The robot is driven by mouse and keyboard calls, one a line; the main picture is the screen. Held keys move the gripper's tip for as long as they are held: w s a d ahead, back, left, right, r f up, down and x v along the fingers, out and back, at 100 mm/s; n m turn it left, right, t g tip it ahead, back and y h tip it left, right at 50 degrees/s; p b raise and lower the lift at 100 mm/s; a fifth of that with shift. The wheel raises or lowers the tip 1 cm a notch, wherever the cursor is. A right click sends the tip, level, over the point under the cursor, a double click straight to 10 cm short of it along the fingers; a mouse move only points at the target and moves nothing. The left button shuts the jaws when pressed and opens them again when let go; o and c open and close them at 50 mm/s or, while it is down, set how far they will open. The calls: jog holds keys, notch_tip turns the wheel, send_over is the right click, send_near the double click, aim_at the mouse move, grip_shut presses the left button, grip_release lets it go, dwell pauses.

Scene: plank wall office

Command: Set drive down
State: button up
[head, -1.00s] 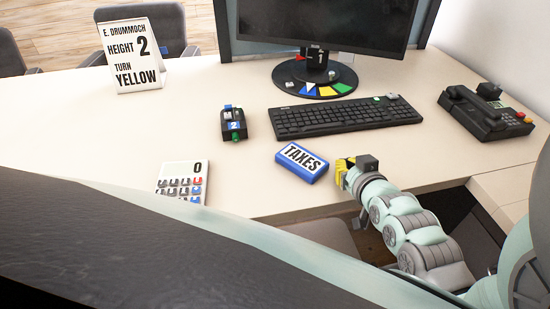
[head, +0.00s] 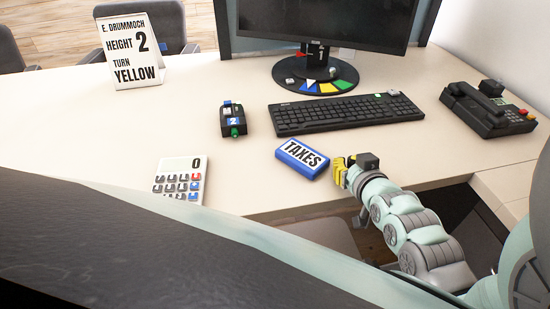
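A blue drive (head: 302,158) with a white "TAXES" label lies flat on the desk near its front edge, below the keyboard. My gripper (head: 340,171), with yellow fingers, is just right of the drive at the desk's front edge. A narrow gap shows between the fingers and the drive, and the drive is not in its grasp. The fingers are small and seen at an angle, so I cannot tell how far apart they are.
A keyboard (head: 345,115) and a monitor (head: 325,20) on a round base with coloured wedges stand behind. A small black device (head: 233,121), a calculator (head: 180,178), a sign (head: 130,50) and a phone (head: 487,110) are on the desk (head: 80,130). The desk's left middle is clear.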

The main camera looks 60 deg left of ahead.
jog(key=o, duration=0.9)
jog(key=shift+w+d+f, duration=0.2)
jog(key=shift+w+f, duration=0.05)
jog(key=shift+f, duration=0.25)
jog(key=shift+o, duration=1.4)
jog(key=shift+s, duration=0.1)
jog(key=shift+a, duration=0.1)
jog(key=shift+s+r+p, duration=0.2)
jog(key=shift+r+p, duration=0.3)
jog(key=shift+p, duration=0.1)
jog(key=p+v, duration=0.8)
jog(key=v, duration=0.4)
jog(key=shift+r, duration=0.45)
